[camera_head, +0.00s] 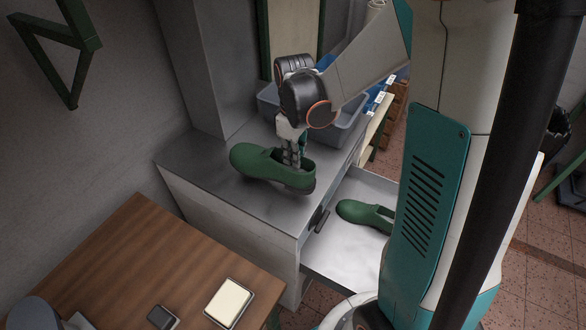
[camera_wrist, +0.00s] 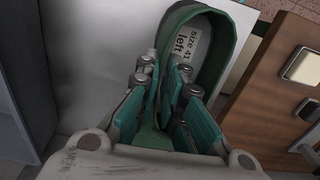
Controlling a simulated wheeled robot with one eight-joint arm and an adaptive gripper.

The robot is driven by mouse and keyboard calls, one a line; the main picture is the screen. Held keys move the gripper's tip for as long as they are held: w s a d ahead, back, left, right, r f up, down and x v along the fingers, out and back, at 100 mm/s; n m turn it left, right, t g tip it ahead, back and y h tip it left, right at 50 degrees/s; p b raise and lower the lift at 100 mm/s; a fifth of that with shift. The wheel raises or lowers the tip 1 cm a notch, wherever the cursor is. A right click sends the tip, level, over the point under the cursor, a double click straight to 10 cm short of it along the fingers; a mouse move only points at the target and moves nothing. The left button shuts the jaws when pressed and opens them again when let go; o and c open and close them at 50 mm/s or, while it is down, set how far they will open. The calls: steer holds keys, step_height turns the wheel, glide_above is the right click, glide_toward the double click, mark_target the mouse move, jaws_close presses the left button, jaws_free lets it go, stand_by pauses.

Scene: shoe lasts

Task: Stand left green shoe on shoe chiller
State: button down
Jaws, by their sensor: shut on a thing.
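A green shoe (camera_head: 262,167) is upright at the grey metal top of the shoe chiller (camera_head: 215,158). Its toe points left in the head view, and its heel is near the top's right edge. I cannot tell whether its sole touches the top. In the wrist view the same shoe (camera_wrist: 229,58) shows an insole label reading "size 41 left". My gripper (camera_head: 291,163) reaches down into the shoe's opening and is shut on it; the fingers also show in the wrist view (camera_wrist: 168,78).
A grey-blue bin (camera_head: 345,122) stands behind the shoe on the right. A wooden table (camera_head: 140,245) in front holds a cream-topped box (camera_head: 229,302) and a small dark box (camera_head: 161,317). A grey column rises at the back left. The chiller top is bare left of the shoe.

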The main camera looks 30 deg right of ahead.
steer(key=shift+f+b, duration=0.6)
steer(key=shift+f, duration=1.9)
steer(key=shift+f, duration=0.15)
steer(key=c, duration=1.8)
jaws_free()
steer(key=shift+o, duration=0.4)
